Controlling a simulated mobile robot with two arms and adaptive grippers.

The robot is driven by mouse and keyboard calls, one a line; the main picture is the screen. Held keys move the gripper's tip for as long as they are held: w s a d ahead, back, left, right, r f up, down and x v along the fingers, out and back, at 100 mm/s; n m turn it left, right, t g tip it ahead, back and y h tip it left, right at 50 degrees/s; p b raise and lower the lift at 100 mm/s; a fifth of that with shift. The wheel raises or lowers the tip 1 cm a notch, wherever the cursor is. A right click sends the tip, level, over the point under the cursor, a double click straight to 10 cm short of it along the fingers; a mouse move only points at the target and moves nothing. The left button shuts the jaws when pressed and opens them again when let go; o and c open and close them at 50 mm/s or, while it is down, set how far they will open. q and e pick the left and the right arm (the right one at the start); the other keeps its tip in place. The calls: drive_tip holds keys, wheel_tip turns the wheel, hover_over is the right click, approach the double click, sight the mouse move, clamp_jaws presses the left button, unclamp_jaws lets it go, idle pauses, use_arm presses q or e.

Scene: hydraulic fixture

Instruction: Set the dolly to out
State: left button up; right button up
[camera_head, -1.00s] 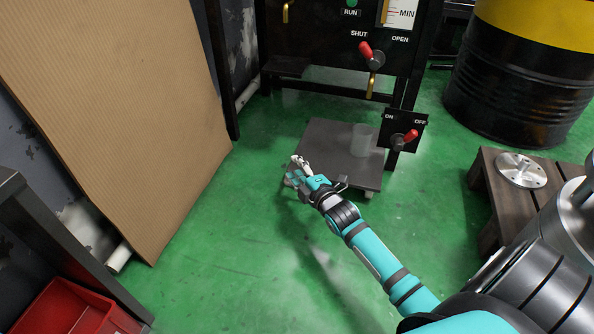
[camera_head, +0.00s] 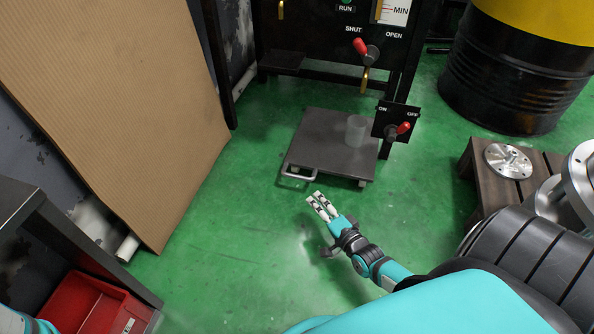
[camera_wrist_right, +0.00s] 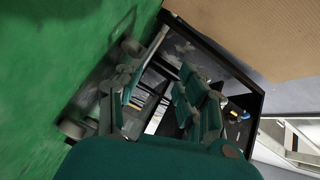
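The dolly (camera_head: 318,140) is a low grey platform on the green floor, in front of the dark machine. Its front left edge carries a pale bar handle (camera_head: 298,176). A clear beaker (camera_head: 355,130) stands upright on its right part. My right gripper (camera_head: 318,203) is in front of the dolly, nearer to me than the handle and apart from it in the head view. In the right wrist view its two fingers (camera_wrist_right: 155,108) are spread, with nothing seen between them. My left gripper does not show clearly; only a small teal part of my arm shows at the lower left.
The machine carries a red SHUT/OPEN lever (camera_head: 362,47) and a red ON/OFF switch (camera_head: 402,128) beside the dolly. A black and yellow drum (camera_head: 505,80) and a wooden pallet (camera_head: 483,180) are right. A cardboard sheet (camera_head: 120,110) and red bin (camera_head: 85,305) are left. Floor before the dolly is clear.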

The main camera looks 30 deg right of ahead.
sight(297, 177)
drive_tip(key=w+f+m+b, duration=0.1)
drive_tip(key=w+b, duration=0.2)
drive_tip(key=w, duration=0.1)
drive_tip(key=w+d+f+m+b, duration=0.1)
drive_tip(key=w+m+b, duration=0.1)
drive_tip(key=w, duration=0.3)
drive_tip(key=w+d+f+m+b, duration=0.1)
drive_tip(key=w+m+b, duration=0.1)
drive_tip(key=w+b, duration=0.2)
drive_tip(key=shift+w+f+h+b, duration=0.1)
drive_tip(key=shift+w+h+b, duration=0.2)
drive_tip(key=shift+w, duration=0.55)
clamp_jaws()
